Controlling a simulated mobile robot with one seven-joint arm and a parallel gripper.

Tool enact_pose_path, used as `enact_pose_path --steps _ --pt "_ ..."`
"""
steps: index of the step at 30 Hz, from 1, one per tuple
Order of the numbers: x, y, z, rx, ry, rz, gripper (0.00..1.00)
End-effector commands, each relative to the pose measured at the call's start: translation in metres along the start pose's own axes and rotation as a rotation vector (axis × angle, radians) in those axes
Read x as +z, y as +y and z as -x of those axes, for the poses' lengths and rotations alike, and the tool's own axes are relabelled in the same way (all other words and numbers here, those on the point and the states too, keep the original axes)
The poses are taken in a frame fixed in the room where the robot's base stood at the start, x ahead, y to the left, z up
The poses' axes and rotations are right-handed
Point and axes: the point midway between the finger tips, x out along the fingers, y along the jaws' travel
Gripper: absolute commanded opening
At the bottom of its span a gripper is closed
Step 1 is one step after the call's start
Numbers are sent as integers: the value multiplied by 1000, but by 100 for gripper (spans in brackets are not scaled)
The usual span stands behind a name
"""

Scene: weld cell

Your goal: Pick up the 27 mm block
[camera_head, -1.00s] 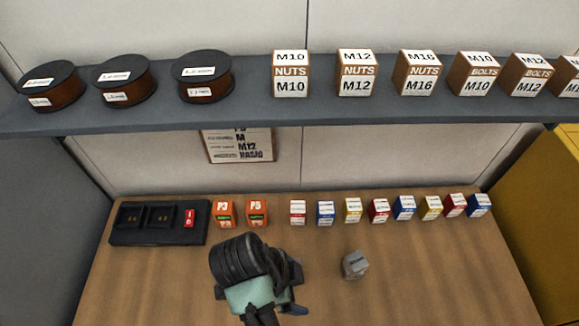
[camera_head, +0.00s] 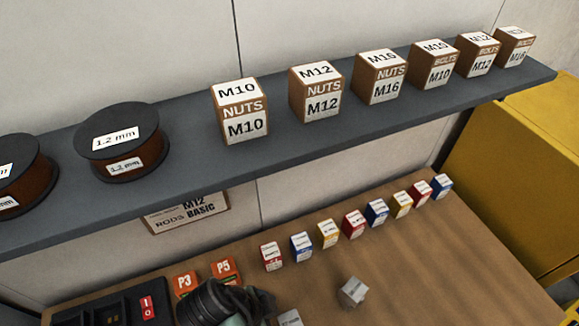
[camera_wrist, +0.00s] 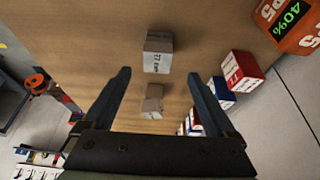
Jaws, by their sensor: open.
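The 27 mm block (camera_wrist: 158,62) is a small grey block with a "27 mm" label in the wrist view, on the wooden bench just beyond my fingertips. A second grey block (camera_wrist: 152,103) shows between my fingers in that view, farther along the bench; its label is not readable. My gripper (camera_wrist: 159,74) is open and empty, one finger on each side. In the head view, a grey block (camera_head: 290,318) at the bottom edge, partly cut off beside my arm, appears to be the 27 mm one. The other grey block (camera_head: 352,292) stands clear to its right.
A row of small red, blue and yellow boxes (camera_head: 353,223) stands along the back of the bench. Orange P3 (camera_head: 185,283) and P5 (camera_head: 225,270) boxes stand behind my arm. A shelf (camera_head: 400,115) with nuts, bolts and spools overhangs the back. The bench's right part is clear.

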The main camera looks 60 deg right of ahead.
Motion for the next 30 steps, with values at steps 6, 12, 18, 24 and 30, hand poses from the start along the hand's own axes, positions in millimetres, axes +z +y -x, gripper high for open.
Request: enact_pose_path --steps 6,12,18,24,30 --pt "-1 1 -13 1 -1 -1 91" --pt "-2 6 -38 5 1 -1 91" --pt "-1 5 -60 1 -1 -2 91" --pt "0 5 -63 -2 -2 -2 91" --pt "0 5 -62 -2 -1 -2 66"
